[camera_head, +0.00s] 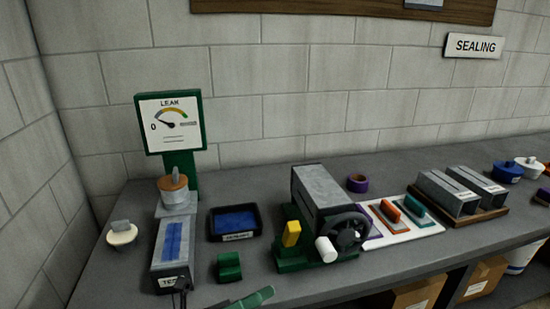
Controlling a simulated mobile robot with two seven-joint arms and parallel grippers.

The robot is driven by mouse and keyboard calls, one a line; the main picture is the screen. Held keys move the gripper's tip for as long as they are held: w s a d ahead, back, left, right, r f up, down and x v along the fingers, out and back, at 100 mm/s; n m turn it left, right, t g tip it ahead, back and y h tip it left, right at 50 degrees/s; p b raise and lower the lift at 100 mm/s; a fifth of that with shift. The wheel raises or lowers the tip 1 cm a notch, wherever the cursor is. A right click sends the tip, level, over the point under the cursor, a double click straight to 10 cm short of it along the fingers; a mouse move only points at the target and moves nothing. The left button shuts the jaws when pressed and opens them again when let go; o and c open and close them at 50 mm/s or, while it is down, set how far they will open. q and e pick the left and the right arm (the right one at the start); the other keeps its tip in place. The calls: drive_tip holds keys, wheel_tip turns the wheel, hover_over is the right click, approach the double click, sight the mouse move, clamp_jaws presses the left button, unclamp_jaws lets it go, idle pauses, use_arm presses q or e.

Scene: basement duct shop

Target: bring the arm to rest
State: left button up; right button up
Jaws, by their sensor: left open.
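My left gripper (182,288) shows only as a small dark part at the bottom edge, in front of the label of the test block. It is open, and I see nothing held in it. The rest of that arm is mostly out of the picture. The grey test block (172,252) with blue strips on top stands just behind it on the bench. My right gripper is not in view.
The grey bench (265,248) holds a green leak gauge (171,124), a blue-filled tray (235,222), a green block (229,266), a crank machine (320,190), a white tool board (410,233) and metal duct pieces (449,193). A green tool (250,299) lies at the front.

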use_arm(q)
drive_tip(key=s+a+f+n+t+y, duration=0.2)
drive_tip(key=a+f+n+t+y, duration=0.3)
drive_tip(key=f+n+y, duration=0.65)
drive_tip(key=s+a+f+n+t+y, duration=0.4)
drive_tip(key=f+n, duration=0.4)
drive_tip(key=n, duration=0.8)
drive_tip(key=s+a+f+n+g+y, duration=0.2)
drive_tip(key=s+a+f+n+g, duration=0.1)
drive_tip(key=s+f+n, duration=0.2)
drive_tip(key=s+a+f+n+g+y, duration=0.2)
drive_tip(key=s+a+f+n+g, duration=0.1)
drive_tip(key=s+f, duration=0.6)
drive_tip(key=s+a+n+p, duration=0.1)
drive_tip(key=s+n, duration=0.1)
drive_tip(key=s, duration=0.1)
drive_tip(key=shift+a+f, duration=0.15)
drive_tip(key=shift+a, duration=0.15)
drive_tip(key=shift+s+n+y, duration=0.15)
drive_tip(key=shift+n+y, duration=0.2)
